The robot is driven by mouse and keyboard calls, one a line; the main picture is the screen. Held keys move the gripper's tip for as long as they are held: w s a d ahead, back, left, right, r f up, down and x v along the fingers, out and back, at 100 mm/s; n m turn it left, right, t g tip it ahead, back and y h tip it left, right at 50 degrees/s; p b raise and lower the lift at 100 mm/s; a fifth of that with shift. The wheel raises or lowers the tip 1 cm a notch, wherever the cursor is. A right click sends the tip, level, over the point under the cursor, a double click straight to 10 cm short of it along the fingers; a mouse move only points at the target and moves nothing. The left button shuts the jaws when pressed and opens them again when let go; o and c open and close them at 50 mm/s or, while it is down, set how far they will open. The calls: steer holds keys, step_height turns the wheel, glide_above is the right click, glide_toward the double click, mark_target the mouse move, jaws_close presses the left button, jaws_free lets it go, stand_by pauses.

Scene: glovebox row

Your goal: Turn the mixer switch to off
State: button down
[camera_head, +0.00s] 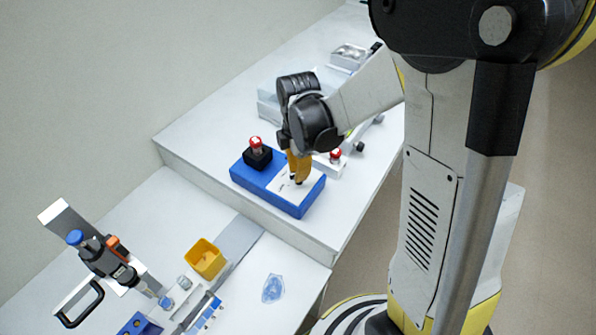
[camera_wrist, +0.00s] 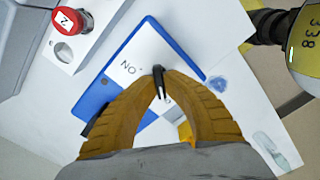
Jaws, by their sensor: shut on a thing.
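The mixer is a blue box with a white top plate (camera_head: 286,192) on the raised bench, and its blue edge also shows in the wrist view (camera_wrist: 96,97). In the wrist view the plate carries the letters "ON". A small black switch lever (camera_wrist: 158,76) stands up from the plate near the lettering. My gripper (camera_head: 299,180) has ochre fingers and points down at the plate. Its fingertips (camera_wrist: 160,84) are closed on the black lever, which sticks out just past them. The lower part of the lever and any "off" marking are hidden by the fingers.
A red button on a black block (camera_head: 257,154) sits on the box's left end. Another red button on a white box (camera_head: 335,157) stands close behind my gripper. A yellow cup (camera_head: 205,258), a pipette stand (camera_head: 100,257) and a blue piece (camera_head: 273,289) are on the lower bench.

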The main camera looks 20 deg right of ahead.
steer(key=c, duration=1.5)
jaws_free()
step_height(320, 180, up, 12)
steer(key=s+m+t+b, duration=0.5)
steer(key=s+m, duration=0.7)
steer(key=m, duration=0.6)
steer(key=shift+f+t, duration=0.4)
steer(key=shift+t, duration=0.7)
